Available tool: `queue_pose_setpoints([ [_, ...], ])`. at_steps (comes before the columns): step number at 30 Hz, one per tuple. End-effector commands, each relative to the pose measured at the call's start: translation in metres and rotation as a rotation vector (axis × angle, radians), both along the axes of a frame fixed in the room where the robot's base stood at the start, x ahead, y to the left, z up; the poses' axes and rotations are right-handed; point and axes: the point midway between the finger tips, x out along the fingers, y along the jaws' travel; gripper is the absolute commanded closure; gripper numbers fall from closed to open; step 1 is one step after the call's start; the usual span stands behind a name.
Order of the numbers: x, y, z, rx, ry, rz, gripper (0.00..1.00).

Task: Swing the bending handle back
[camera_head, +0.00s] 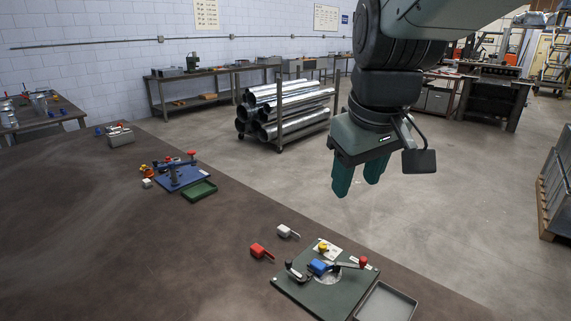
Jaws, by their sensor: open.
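A bending fixture on a dark green plate (296,291) sits near the front edge of the brown table. It carries a blue block (318,267) near its middle, a yellow knob (323,246) at the back and a short black-ended lever (291,266) at the left. A dark handle with a red knob (363,262) reaches out to the right from the middle; it looks like the bending handle. My gripper (358,184) is open and empty, pointing down, well above the fixture and apart from it. Its two green fingers show a gap.
A grey tray (386,303) stands at the plate's right. A red piece (261,251) and a white piece (287,231) lie to its left. Farther back are a blue-plated fixture (184,179) and a green tray (199,191). The table (120,240) is clear at the left front.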

Motion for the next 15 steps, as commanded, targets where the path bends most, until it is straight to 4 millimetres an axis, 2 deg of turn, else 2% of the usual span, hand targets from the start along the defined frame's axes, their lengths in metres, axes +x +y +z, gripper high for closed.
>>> queue_pose_setpoints([
  [1, 0.022, -0.008, -0.011, -0.018, 0.035, 0.039, 0.49],
  [3, 0.048, -0.018, -0.026, -0.043, 0.071, 0.107, 0.49],
  [8, 0.104, -0.045, -0.072, -0.085, 0.153, 0.266, 0.49],
  [12, 0.145, -0.073, -0.127, -0.103, 0.221, 0.407, 0.49],
  [15, 0.167, -0.092, -0.17, -0.108, 0.264, 0.506, 0.49],
])
